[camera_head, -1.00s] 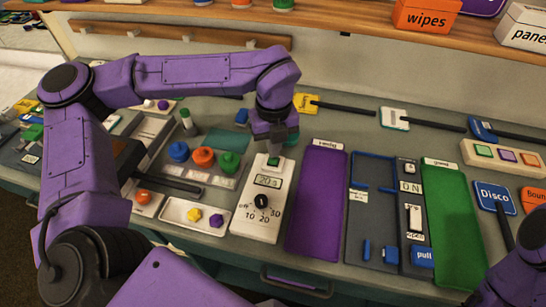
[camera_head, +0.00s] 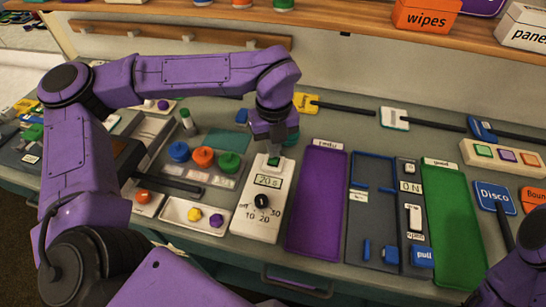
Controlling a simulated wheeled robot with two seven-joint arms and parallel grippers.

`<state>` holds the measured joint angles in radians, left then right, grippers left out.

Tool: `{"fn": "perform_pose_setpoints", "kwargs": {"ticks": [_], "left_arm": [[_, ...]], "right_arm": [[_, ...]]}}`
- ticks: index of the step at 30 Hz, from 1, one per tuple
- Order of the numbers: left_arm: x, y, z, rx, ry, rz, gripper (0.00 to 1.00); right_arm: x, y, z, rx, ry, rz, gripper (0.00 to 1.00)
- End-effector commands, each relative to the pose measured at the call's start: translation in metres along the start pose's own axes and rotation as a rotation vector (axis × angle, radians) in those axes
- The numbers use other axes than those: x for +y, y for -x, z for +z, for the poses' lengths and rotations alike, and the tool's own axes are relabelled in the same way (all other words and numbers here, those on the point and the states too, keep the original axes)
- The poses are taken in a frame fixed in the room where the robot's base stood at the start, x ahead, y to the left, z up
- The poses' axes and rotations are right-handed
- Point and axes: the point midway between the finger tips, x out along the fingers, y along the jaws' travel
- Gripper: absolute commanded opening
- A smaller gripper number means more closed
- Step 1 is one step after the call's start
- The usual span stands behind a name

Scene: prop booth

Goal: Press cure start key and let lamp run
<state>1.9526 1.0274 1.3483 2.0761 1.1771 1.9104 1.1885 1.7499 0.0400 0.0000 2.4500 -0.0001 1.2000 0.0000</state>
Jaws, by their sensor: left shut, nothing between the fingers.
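The white curing unit (camera_head: 245,222) stands on the bench with a display reading "20 s", a black dial (camera_head: 262,201) and a green key (camera_head: 273,161) at its far end. My left gripper (camera_head: 275,150) is shut and empty, pointing down at the green key. Its tips are at or just above the key; I cannot tell whether they touch it. My right gripper is out of view; only part of my right arm shows at the lower right. I cannot make out a lit lamp.
Left of the unit are blue, orange (camera_head: 203,157) and green knobs and a white tray (camera_head: 180,224) with yellow and purple pieces. A shelf runs above.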

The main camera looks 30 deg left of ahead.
Motion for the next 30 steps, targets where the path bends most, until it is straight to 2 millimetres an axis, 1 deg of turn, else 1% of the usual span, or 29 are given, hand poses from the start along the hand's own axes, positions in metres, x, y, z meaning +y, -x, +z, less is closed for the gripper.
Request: {"fn": "perform_pose_setpoints", "kwargs": {"ticks": [30], "left_arm": [[0.000, -0.016, 0.000, 0.000, 0.000, 0.000, 0.00]], "right_arm": [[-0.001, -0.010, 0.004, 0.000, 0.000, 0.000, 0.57]]}}
